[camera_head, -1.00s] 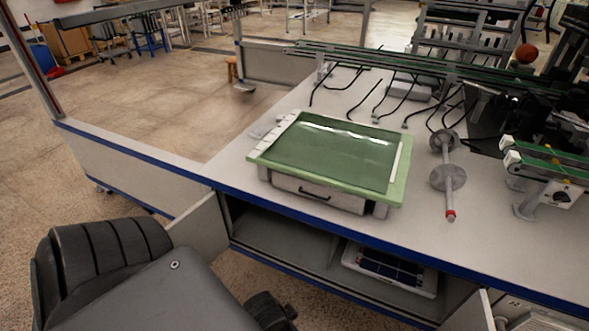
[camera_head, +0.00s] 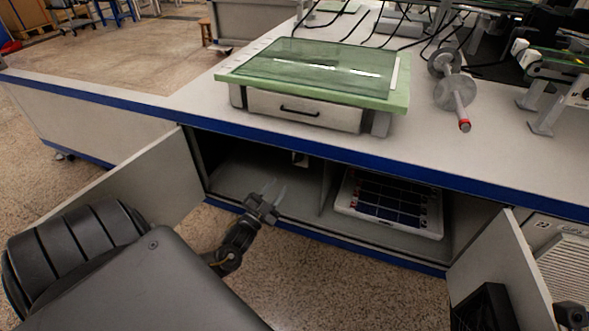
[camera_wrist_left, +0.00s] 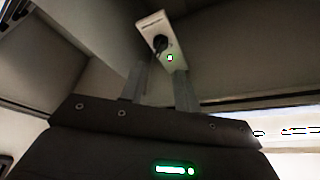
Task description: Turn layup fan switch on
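The fan switch is a small pale box (camera_wrist_left: 162,42) with a black rotary knob and a small lit indicator, mounted high inside the cabinet in the left wrist view. My left gripper (camera_head: 274,189) is at the cabinet opening, below and left of that piece. Its two fingers are apart and empty. In the left wrist view the fingers (camera_wrist_left: 159,78) point up toward the box, apart from the knob as far as I can tell.
Both cabinet doors stand open, the left one (camera_head: 130,185) and the right one (camera_head: 500,250). A white tray with dark solar cells (camera_head: 345,204) lies on the cabinet floor at right. A green-topped unit with a drawer (camera_head: 300,108) sits on the table above.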

